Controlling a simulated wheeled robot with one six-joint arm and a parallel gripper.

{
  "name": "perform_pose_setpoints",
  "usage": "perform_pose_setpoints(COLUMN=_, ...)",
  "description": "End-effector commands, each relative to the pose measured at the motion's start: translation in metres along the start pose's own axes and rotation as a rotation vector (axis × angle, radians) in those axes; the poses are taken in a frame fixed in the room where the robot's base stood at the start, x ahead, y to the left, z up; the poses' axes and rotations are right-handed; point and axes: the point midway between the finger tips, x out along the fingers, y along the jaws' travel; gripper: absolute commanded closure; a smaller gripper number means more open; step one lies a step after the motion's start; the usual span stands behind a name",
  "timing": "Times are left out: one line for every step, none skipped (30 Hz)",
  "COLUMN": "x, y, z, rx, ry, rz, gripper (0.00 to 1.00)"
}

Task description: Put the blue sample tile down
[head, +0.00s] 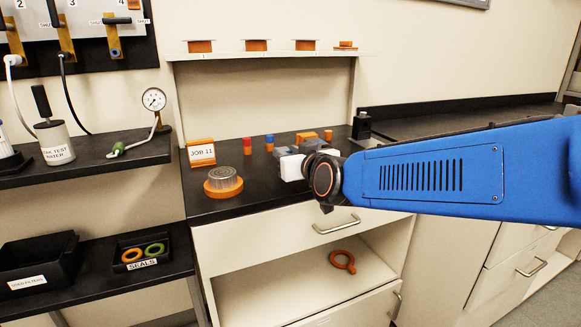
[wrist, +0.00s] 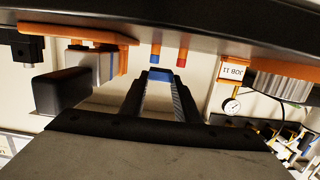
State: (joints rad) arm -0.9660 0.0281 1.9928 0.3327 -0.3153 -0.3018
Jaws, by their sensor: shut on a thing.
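The blue sample tile (wrist: 159,75) shows in the wrist view between the two dark fingertips of my gripper (wrist: 158,84). My gripper is shut on it. The wrist view is upside down, with the dark worktop along its top edge. The tile appears apart from the worktop, but its exact height cannot be told. In the head view my blue arm reaches in from the right. Its wrist end hangs over the front of the worktop (head: 215,207) and hides the fingers and tile.
A red peg (head: 247,145) and a blue peg (head: 269,142) stand behind. A round metal piece on an orange base (head: 223,181) and a JOB 11 sign (head: 202,154) stand at left. An orange-topped grey block (wrist: 101,55) is close beside my gripper. The front left worktop is clear.

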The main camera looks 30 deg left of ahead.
Motion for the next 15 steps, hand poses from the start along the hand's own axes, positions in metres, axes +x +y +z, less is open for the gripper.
perform_pose_setpoints(x=0.000, y=0.000, z=0.003, rx=-0.001, ry=0.000, rz=0.000, gripper=1.00)
perform_pose_setpoints(x=0.001, y=0.000, z=0.004, rx=-0.001, ry=0.000, rz=0.000, gripper=1.00)
perform_pose_setpoints(x=0.001, y=0.000, z=0.007, rx=-0.001, ry=-0.001, rz=0.000, gripper=1.00)
perform_pose_setpoints(x=0.001, y=0.000, z=0.009, rx=-0.001, ry=-0.001, rz=0.000, gripper=1.00)
perform_pose_setpoints(x=0.002, y=0.000, z=0.012, rx=-0.001, ry=-0.002, rz=0.000, gripper=1.00)
perform_pose_setpoints(x=0.002, y=0.000, z=0.016, rx=0.000, ry=-0.002, rz=-0.001, gripper=1.00)
perform_pose_setpoints(x=0.003, y=0.000, z=0.020, rx=-0.001, ry=-0.001, rz=0.000, gripper=1.00)
perform_pose_setpoints(x=0.004, y=0.000, z=0.024, rx=-0.001, ry=-0.002, rz=0.000, gripper=1.00)
perform_pose_setpoints(x=0.004, y=0.000, z=0.030, rx=-0.001, ry=-0.003, rz=0.000, gripper=1.00)
perform_pose_setpoints(x=0.005, y=0.000, z=0.033, rx=-0.001, ry=-0.002, rz=0.000, gripper=1.00)
perform_pose_setpoints(x=0.005, y=0.000, z=0.036, rx=-0.001, ry=-0.001, rz=0.000, gripper=1.00)
perform_pose_setpoints(x=0.006, y=0.000, z=0.039, rx=-0.001, ry=-0.001, rz=0.000, gripper=1.00)
perform_pose_setpoints(x=0.006, y=0.000, z=0.040, rx=-0.001, ry=-0.001, rz=0.000, gripper=1.00)
perform_pose_setpoints(x=0.006, y=0.000, z=0.040, rx=-0.001, ry=0.000, rz=-0.001, gripper=1.00)
perform_pose_setpoints(x=0.006, y=0.000, z=0.040, rx=0.000, ry=0.000, rz=-0.001, gripper=1.00)
